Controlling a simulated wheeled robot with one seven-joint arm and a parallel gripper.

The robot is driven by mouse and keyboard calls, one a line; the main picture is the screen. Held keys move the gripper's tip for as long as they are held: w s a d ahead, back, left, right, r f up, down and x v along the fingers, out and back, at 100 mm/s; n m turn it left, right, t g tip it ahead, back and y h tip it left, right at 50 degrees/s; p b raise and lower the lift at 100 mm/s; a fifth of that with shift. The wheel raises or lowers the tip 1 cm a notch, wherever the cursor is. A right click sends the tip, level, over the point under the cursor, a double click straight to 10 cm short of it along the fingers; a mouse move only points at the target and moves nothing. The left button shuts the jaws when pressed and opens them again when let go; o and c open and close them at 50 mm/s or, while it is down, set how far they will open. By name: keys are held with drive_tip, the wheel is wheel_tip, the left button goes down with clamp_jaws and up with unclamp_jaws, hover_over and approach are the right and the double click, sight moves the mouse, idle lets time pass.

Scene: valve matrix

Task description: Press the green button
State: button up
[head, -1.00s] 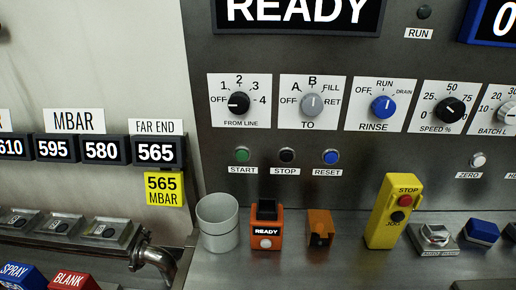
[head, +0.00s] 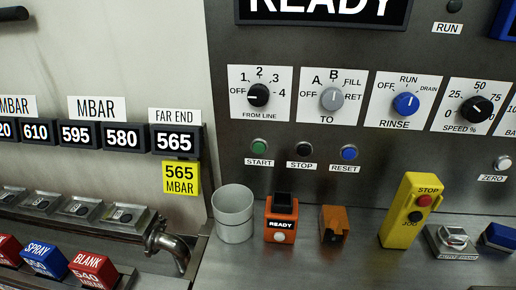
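The green button (head: 259,146) sits on the dark upright panel in the head view, above a label reading START. To its right on the same row are a black button (head: 304,149) labelled STOP and a blue button (head: 349,152) labelled RESET. Nothing covers the green button. My gripper is not in view.
Below the buttons, a grey cup (head: 233,214), an orange READY unit (head: 281,218), an orange block (head: 334,224) and a yellow STOP/JOG box (head: 411,210) stand on the metal ledge. Knobs, including a blue RINSE knob (head: 406,104), are above. A bent pipe (head: 167,243) is at lower left.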

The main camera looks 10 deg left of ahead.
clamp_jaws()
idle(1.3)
